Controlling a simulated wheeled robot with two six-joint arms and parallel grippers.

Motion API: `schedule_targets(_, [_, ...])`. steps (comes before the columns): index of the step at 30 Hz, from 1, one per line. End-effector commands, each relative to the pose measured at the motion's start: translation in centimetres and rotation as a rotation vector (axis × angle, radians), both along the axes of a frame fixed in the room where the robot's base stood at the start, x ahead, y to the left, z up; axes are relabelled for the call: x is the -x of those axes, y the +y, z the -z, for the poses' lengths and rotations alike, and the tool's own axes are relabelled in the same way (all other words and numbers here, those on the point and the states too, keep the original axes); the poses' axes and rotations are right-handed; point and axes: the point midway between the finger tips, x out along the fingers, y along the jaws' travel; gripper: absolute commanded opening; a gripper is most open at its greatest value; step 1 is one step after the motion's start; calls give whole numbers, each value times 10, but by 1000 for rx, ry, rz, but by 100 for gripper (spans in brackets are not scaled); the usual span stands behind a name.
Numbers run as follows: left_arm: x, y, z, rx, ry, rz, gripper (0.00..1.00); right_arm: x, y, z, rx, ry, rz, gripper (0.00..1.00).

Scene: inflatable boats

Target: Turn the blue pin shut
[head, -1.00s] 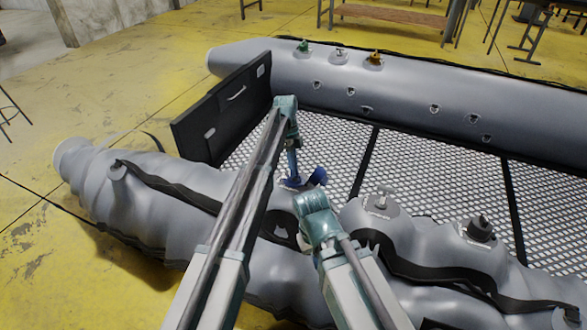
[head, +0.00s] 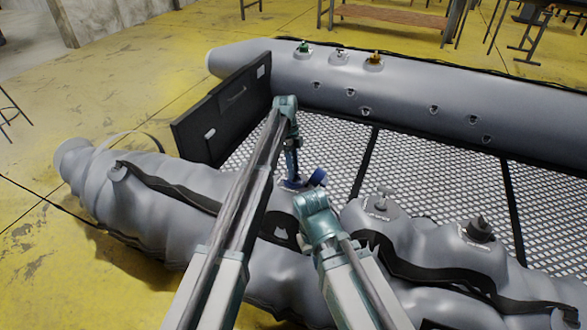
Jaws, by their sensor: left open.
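The blue pin (head: 317,178) is on top of the near grey tube, close to the inner edge of the boat floor. My left gripper (head: 293,180) reaches down from above right beside the blue pin. Its fingers are open, small and dark, and partly merge with the blue part, so I cannot tell whether they touch it. My left arm hides some of the tube left of the pin. My right arm's joint shows just in front of the pin, but its gripper is not visible.
The near tube (head: 140,190) is wrinkled and carries a grey valve (head: 381,203) and a dark valve (head: 479,230). The far tube (head: 430,95) has green, grey and orange pins. A black transom board (head: 222,110) stands at left. The mesh floor (head: 440,180) is clear.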

Motion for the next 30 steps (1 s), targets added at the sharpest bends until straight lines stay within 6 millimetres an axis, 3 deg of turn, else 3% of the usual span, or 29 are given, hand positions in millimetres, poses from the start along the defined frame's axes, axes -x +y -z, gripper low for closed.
schedule_targets(24, [-30,13,-115,0,0,-1,45,1,2,-115,-10,4,7,0])
schedule_targets(30, [-34,15,-128,0,0,0,45,1,2,-128,-10,4,7,0])
